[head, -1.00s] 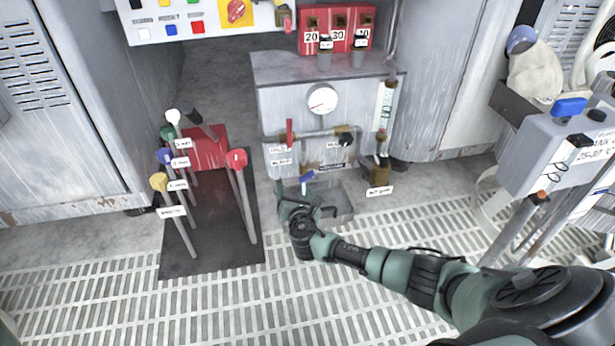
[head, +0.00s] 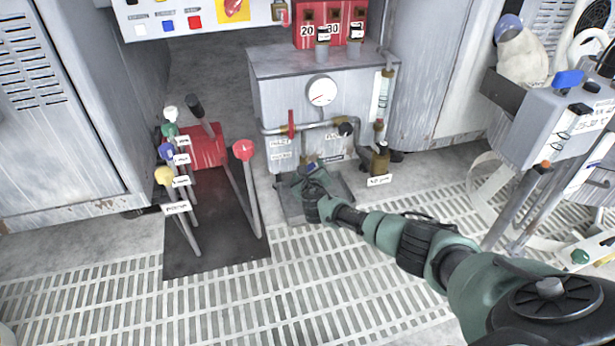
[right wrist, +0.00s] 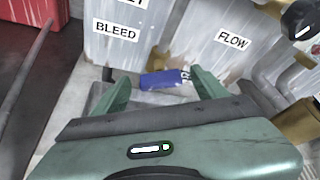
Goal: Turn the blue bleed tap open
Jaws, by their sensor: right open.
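The blue bleed tap (right wrist: 163,79) shows as a short blue handle lying crosswise in the right wrist view, below the BLEED label (right wrist: 116,30). My right gripper (right wrist: 161,88) is open, with one green finger to each side of the tap. I cannot tell whether either finger touches it. In the head view my right gripper (head: 306,176) is at the foot of the grey cabinet (head: 285,100), over the drip tray (head: 290,211), and hides most of the tap. My left gripper is not in view.
A red-handled inlet valve (head: 291,123) and a pipe run sit above the tap. A brass fitting (head: 380,160) stands to its right. Several coloured levers and a red-knobbed lever (head: 243,150) rise from a dark plate at left. A grey box on posts (head: 545,140) stands at right.

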